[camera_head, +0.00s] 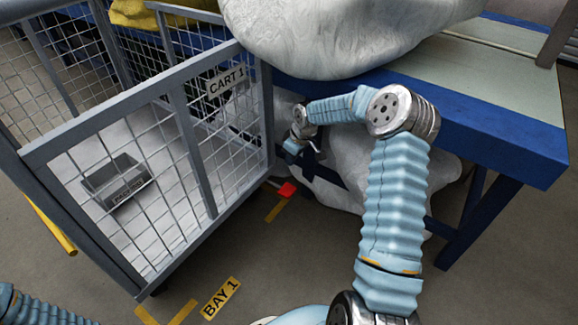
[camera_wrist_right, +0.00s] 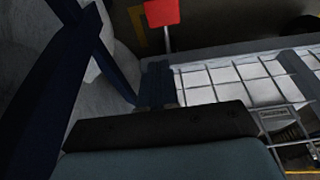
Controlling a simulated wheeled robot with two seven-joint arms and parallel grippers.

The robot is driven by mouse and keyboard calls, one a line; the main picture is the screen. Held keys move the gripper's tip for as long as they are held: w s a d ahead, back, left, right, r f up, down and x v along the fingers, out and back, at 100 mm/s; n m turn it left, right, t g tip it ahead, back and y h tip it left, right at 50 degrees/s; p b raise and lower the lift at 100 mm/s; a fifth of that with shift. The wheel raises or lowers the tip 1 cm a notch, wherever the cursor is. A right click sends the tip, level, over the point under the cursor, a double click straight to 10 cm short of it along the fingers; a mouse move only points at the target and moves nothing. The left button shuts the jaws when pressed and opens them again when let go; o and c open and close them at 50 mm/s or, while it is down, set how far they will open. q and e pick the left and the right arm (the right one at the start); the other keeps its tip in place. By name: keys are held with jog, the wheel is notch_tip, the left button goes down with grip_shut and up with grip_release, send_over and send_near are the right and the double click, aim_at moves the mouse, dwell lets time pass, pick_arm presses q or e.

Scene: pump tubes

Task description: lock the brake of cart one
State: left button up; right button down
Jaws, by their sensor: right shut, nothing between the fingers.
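Cart one (camera_head: 195,125) is a grey wire-mesh cart with a "CART 1" plate on its upper rail. The pedal also shows in the right wrist view (camera_wrist_right: 162,12) at the top edge, on a thin grey stem. My right gripper (camera_head: 298,148) is shut and empty, beside the cart's right corner post, above the pedal and apart from it. Of my left arm only a part shows at the lower left; its gripper is out of view.
A blue table (camera_head: 500,130) with dark blue legs stands at the right, close to my right arm. A large wrapped bundle (camera_head: 350,35) lies on it, and pale wrapping hangs beneath. A grey bin (camera_head: 118,185) sits inside the cart. Floor marked "BAY 1" (camera_head: 221,298) is clear in front.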

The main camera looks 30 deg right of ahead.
aim_at(288, 187)
jog(key=x, duration=0.3)
jog(key=b+x, duration=0.1)
jog(key=x, duration=0.7)
jog(key=shift+s+f+b, duration=0.3)
jog(key=shift+s+b, duration=0.05)
jog(key=shift+f, duration=0.5)
jog(key=shift+s+d+f+t+y+b, duration=0.1)
jog(key=shift+s+f+t+y+b, duration=0.15)
jog(key=shift+f+b, duration=0.25)
jog(key=shift+s+d+f+t+y+b, duration=0.1)
jog(key=shift+s+f+t+b, duration=0.05)
jog(key=shift+f+t+b, duration=0.3)
jog(key=shift+s+f+t+y+b, duration=0.15)
jog(key=shift+f+t+y+b, duration=0.1)
jog(key=shift+f+t+b, duration=0.4)
jog(key=shift+f, duration=0.15)
jog(key=shift+f+b, duration=1)
jog(key=shift+b, duration=0.05)
jog(key=shift+r, duration=0.1)
